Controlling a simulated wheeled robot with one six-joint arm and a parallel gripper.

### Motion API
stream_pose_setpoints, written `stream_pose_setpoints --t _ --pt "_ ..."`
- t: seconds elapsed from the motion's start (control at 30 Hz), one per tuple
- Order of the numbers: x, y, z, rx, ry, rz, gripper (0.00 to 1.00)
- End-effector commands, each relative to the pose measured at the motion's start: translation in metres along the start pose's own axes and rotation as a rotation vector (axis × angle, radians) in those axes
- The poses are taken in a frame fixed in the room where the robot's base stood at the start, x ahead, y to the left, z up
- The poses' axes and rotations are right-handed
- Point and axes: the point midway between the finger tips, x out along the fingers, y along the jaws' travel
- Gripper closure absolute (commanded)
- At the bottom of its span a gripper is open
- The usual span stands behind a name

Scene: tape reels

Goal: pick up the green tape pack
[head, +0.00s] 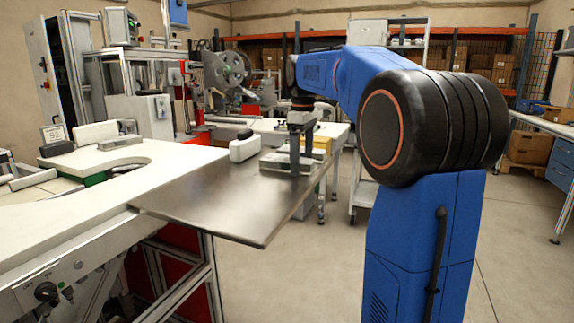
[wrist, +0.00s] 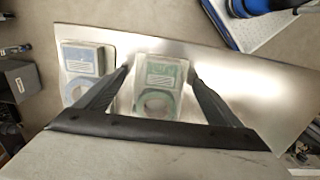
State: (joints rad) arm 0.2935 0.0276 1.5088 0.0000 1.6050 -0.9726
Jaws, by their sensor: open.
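The green tape pack (wrist: 160,76) is a clear pack with a pale green label and a green tape ring. In the wrist view it lies flat on the bare metal table (wrist: 250,90). My gripper (wrist: 158,73) is open, with one finger on each side of the pack in that view. I cannot tell the height gap between the fingertips and the pack. In the head view my gripper (head: 302,155) points down over flat packs at the far end of the metal table (head: 215,210); which pack is green is unclear there.
A similar blue tape pack (wrist: 83,62) lies just left of the green one in the wrist view. In the head view a white rounded block (head: 243,148) stands left of my gripper. Yellow boxes (head: 322,144) are behind it. The metal table's near part is clear.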

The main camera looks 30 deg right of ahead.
Motion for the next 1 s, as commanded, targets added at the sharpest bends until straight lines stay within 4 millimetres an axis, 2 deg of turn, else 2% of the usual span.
stream_pose_setpoints --t 0.13,0.33,0.67,0.77,1.0 --pt "0.0 0.0 0.0 0.0 0.0 0.0 0.12" --pt "0.0 0.0 0.0 0.0 0.0 0.0 0.6" --pt "-0.004 0.0 0.0 0.0 0.0 0.0 0.62" --pt "-0.015 0.001 -0.001 0.0 0.002 0.002 0.62" --pt "-0.058 0.001 -0.001 0.0 0.002 0.003 0.62"
